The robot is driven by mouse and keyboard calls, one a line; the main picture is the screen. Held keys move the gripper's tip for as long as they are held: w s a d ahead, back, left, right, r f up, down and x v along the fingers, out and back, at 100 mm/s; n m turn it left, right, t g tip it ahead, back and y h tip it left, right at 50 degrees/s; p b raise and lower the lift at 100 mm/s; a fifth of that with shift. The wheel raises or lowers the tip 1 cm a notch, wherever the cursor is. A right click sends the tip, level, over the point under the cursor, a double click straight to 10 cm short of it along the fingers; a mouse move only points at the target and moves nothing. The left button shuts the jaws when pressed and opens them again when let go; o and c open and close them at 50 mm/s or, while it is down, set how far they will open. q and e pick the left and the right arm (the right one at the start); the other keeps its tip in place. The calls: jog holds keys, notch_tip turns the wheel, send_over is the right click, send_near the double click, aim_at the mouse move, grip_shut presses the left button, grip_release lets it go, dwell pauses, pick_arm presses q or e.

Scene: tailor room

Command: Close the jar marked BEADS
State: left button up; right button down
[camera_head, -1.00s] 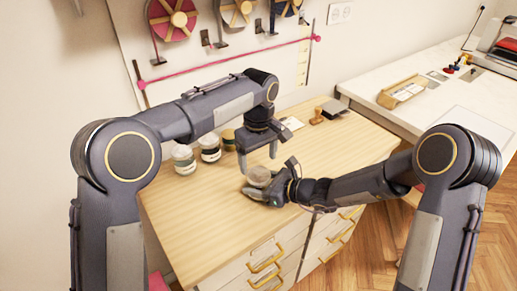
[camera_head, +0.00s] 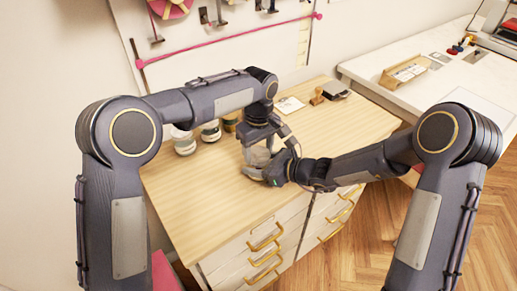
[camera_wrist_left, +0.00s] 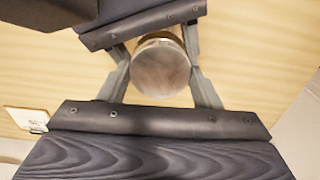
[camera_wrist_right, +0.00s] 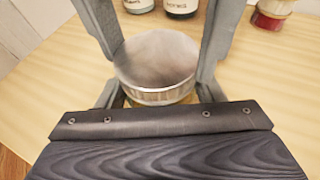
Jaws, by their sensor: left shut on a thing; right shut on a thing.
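A jar with a round grey-brown top (camera_head: 257,158) stands near the middle of the wooden cabinet top. Its label is hidden, so I cannot read BEADS on it. My left gripper (camera_head: 256,148) comes down from above, with its fingers shut on the jar's round lid (camera_wrist_left: 160,67). My right gripper (camera_head: 270,173) reaches in from the right, low down, with its fingers shut on the jar; in the right wrist view the lid (camera_wrist_right: 155,58) has a metallic rim and sits on top. I cannot tell whether it is fully seated.
Several other jars stand at the back left: a white-topped one (camera_head: 183,143), a dark one (camera_head: 210,131) and a partly hidden one (camera_head: 231,122). The front of the cabinet top (camera_head: 205,215) is clear.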

pick_arm(q)
jog(key=shift+c, duration=0.7)
jog(key=m, duration=0.5)
jog(key=shift+m, duration=0.3)
pick_arm(e)
jog(key=shift+d, duration=0.1)
pick_arm(q)
jog(key=m, duration=0.5)
pick_arm(e)
jog(key=shift+w, duration=0.1)
pick_arm(q)
jog(key=m, duration=0.5)
jog(key=shift+m, duration=0.3)
jog(key=m, duration=0.4)
jog(key=shift+m, duration=0.4)
jog(key=o, duration=1.1)
jog(key=shift+r, duration=2.25)
